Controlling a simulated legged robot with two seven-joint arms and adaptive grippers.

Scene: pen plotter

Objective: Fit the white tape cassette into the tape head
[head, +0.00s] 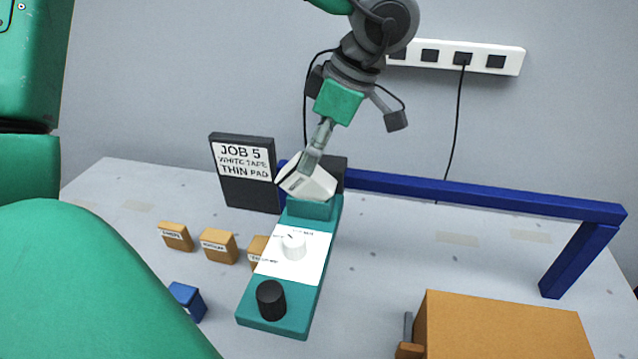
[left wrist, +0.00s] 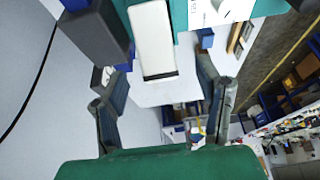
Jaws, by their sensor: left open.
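The white tape cassette (head: 307,182) sits at the far end of the teal device (head: 253,303), just above a raised teal block (head: 311,208) that I take for the tape head. It looks tilted in the head view; I cannot tell whether it is seated. My left gripper (head: 314,158) comes down from above, its fingers at the cassette. In the left wrist view the cassette (left wrist: 153,40) lies ahead, between the open fingertips of my left gripper (left wrist: 165,72), with gaps visible on both sides. The right gripper is not in view.
A dark sign (head: 245,192) reads "JOB 5 WHITE TAPE THIN PAD". A blue rail (head: 480,195) runs behind the device. Small tan blocks (head: 219,246) and a blue block (head: 188,300) lie left. A brown box (head: 505,328) stands front right. The table between is clear.

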